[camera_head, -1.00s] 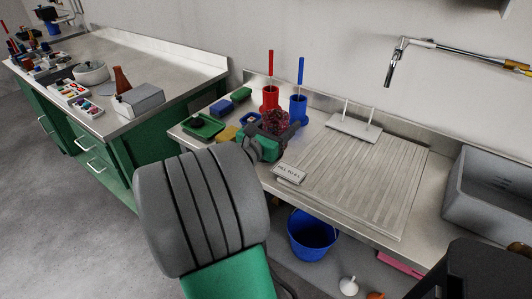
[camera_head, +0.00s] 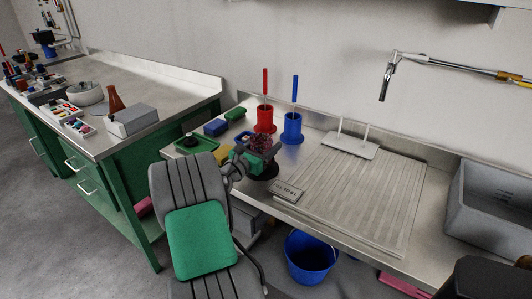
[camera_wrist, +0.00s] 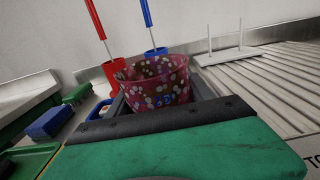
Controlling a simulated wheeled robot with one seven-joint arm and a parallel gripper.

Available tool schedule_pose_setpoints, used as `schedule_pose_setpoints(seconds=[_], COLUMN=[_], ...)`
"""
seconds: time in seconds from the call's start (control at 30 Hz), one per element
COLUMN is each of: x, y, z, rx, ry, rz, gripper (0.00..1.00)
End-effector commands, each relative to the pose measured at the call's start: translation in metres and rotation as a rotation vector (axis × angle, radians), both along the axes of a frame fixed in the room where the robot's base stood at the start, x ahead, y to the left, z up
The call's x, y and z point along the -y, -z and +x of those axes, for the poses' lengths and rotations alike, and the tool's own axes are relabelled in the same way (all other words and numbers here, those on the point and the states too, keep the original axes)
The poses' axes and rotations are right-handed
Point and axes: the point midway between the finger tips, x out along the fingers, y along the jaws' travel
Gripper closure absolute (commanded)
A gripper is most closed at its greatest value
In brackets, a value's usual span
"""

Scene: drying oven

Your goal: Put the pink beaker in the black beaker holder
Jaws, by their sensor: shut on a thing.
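The pink beaker (camera_head: 262,142) is dotted with pale spots and sits upright between the jaws of my gripper (camera_head: 256,156). In the wrist view the beaker (camera_wrist: 157,82) shows its open rim, with the dark jaws at its sides and a black-edged green gripper body in front, hiding its lower part. My gripper is shut on it over the front left of the steel bench. A dark round shape (camera_head: 263,174) lies directly under the gripper; I cannot tell whether it is the black beaker holder or a shadow.
A red holder (camera_head: 264,121) and a blue holder (camera_head: 291,129), each with a tall rod, stand behind the gripper. A small sign (camera_head: 287,191) and ribbed board (camera_head: 355,195) lie right.

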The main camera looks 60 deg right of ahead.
Motion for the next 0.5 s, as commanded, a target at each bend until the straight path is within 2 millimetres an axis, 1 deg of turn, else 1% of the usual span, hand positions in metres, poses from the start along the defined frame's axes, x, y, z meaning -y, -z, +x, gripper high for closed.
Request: schedule_pose_setpoints(seconds=[0.03,0.1,0.3,0.43,0.47,0.5], x=[0.0,-0.001,-0.001,-0.001,-0.001,-0.001], y=[0.014,0.021,0.02,0.024,0.025,0.024], z=[0.0,0.0,0.0,0.0,0.0,0.0], rx=[-0.003,-0.002,0.0,-0.001,-0.002,-0.001], ry=[-0.001,0.0,0.0,0.0,0.0,0.0], rz=[0.002,0.0,-0.001,0.0,0.001,0.001], gripper=[0.96,0.96,0.96,0.96,0.39,0.35])
